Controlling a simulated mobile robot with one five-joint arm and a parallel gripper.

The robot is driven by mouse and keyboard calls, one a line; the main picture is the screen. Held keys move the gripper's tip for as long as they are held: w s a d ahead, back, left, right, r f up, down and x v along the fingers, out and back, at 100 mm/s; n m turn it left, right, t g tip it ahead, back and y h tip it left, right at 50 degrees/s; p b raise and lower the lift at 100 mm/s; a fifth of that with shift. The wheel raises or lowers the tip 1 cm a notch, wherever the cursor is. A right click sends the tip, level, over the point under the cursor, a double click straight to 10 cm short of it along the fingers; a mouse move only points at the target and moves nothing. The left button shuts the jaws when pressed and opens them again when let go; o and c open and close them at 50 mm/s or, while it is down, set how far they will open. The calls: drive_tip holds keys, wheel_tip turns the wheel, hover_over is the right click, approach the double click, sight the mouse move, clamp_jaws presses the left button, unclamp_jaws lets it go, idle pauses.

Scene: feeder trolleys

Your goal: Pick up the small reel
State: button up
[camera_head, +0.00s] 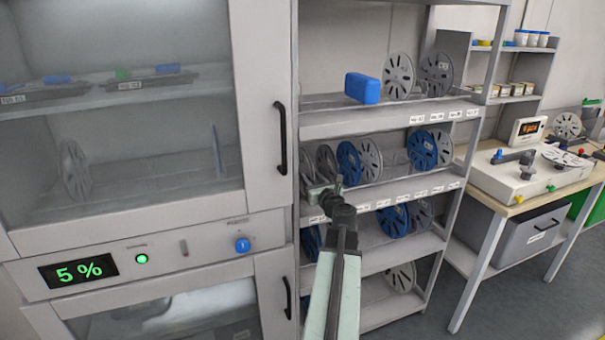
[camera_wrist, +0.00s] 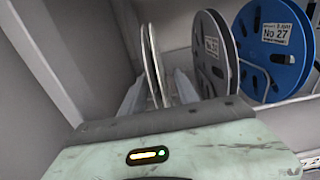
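In the wrist view a narrow grey reel (camera_wrist: 151,62) stands upright, seen nearly edge-on; it looks like the small reel. My gripper (camera_wrist: 157,88) has its two grey fingers apart, one on each side of this reel's lower part. A gap shows between the right finger and the reel; contact on the left is unclear. In the head view my gripper (camera_head: 322,188) is at the left end of the middle shelf, in front of grey reels (camera_head: 326,160). The arm partly hides the reels there.
To the right stand a larger grey reel (camera_wrist: 212,50) and a blue reel (camera_wrist: 272,48) labelled No 27. The rack's side wall is close on the left. A glass-door cabinet (camera_head: 130,110) adjoins the rack. A bench (camera_head: 515,205) with a winding machine (camera_head: 525,178) stands right.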

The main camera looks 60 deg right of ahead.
sight(306, 172)
drive_tip(key=x, duration=0.5)
drive_tip(key=shift+w, duration=0.2)
drive_tip(key=shift+s, duration=0.1)
clamp_jaws()
drive_tip(key=shift+r, duration=0.1)
